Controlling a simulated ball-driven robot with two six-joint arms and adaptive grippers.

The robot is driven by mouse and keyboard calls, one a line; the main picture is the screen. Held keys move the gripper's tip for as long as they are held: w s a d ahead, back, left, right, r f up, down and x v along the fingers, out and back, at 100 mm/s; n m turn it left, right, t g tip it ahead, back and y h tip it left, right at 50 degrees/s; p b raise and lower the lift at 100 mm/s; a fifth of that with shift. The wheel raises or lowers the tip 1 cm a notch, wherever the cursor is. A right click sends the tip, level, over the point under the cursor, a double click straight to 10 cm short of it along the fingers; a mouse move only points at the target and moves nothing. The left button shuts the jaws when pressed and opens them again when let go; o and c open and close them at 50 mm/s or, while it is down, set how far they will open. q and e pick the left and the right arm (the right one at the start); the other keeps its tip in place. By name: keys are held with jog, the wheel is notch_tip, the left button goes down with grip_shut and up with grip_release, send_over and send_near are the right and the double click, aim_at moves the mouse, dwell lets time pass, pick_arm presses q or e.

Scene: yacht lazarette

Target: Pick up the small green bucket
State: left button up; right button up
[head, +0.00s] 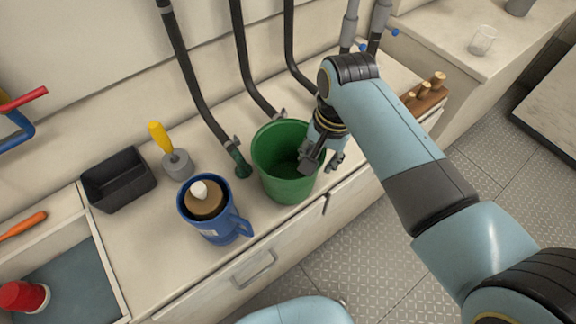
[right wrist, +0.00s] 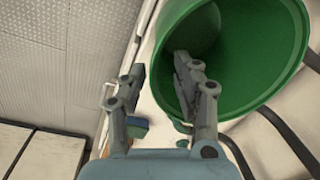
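The small green bucket (head: 284,190) stands upright on the pale counter, near its front edge. In the right wrist view the bucket (right wrist: 290,50) fills the upper right, its mouth facing the camera. My right gripper (head: 321,160) is at the bucket's right side in the head view. It is open: one finger is over or inside the mouth, the other outside the wall, with the rim between them. The right wrist view also shows the gripper (right wrist: 158,66) with a gap between its fingers. I cannot tell whether either finger touches the wall. My left gripper is not in view.
Left of the bucket are a blue jug (head: 224,228), a grey tool with a yellow handle (head: 176,162) and a black bin (head: 118,180). Hoses (head: 198,100) hang behind it. A rack with wooden pegs (head: 428,96) is at right. Drawer handles line the counter front.

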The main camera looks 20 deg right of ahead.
notch_tip(320, 180, down, 2)
jog(key=shift+w+f, duration=0.15)
jog(key=shift+f, duration=0.1)
grip_shut()
dwell(0.3)
